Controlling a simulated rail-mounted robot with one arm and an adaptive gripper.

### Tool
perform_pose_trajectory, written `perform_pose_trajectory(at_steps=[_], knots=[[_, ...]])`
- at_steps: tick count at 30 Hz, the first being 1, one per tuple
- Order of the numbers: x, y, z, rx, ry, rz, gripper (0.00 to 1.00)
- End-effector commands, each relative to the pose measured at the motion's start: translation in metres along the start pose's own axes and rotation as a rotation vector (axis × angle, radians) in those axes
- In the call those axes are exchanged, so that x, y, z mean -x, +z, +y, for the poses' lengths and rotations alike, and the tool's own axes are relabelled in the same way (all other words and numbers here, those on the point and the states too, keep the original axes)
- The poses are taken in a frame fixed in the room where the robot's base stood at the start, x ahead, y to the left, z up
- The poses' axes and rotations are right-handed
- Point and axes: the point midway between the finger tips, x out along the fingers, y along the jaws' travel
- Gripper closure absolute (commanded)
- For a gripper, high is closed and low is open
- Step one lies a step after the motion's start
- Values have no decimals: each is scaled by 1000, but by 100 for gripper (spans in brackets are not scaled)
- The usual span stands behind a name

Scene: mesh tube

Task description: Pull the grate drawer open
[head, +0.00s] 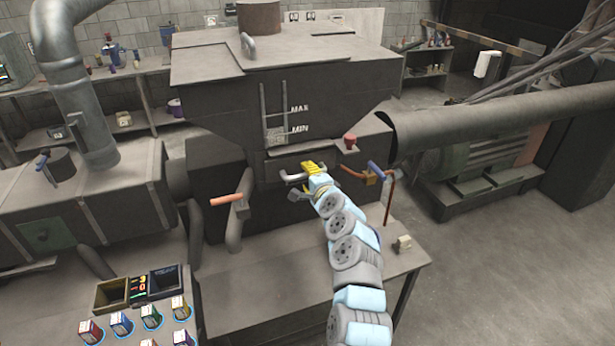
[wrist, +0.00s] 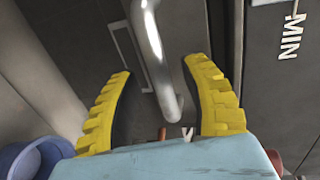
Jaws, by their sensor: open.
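The grate drawer's front (head: 272,170) is a dark panel low on the hopper machine, under the MIN mark. It looks flush with the machine. Its bent silver handle (head: 292,178) sticks out at the front and also shows in the wrist view (wrist: 152,55). My gripper (head: 308,168) has yellow ribbed fingers and is at the handle's right end. In the wrist view my gripper (wrist: 161,68) is open, with one finger on each side of the handle. I see gaps between the fingers and the bar. My gripper hides part of the drawer front in the head view.
An orange-tipped lever (head: 228,200) stands left of the drawer, and a blue-handled valve (head: 376,172) is to its right. A red knob (head: 350,138) is just above right. The metal table (head: 270,285) in front is mostly clear. A large pipe (head: 500,115) runs off right.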

Motion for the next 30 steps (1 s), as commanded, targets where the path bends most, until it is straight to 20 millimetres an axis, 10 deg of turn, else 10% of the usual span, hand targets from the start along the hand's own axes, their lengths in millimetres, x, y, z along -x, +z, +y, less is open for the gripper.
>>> perform_pose_trajectory(at_steps=[18, 23, 30], knots=[[-8, -2, -1, -4, 0, 6, 54], [-8, -2, -1, -4, 0, 6, 100], [-8, -3, 0, -4, 0, 6, 100]])
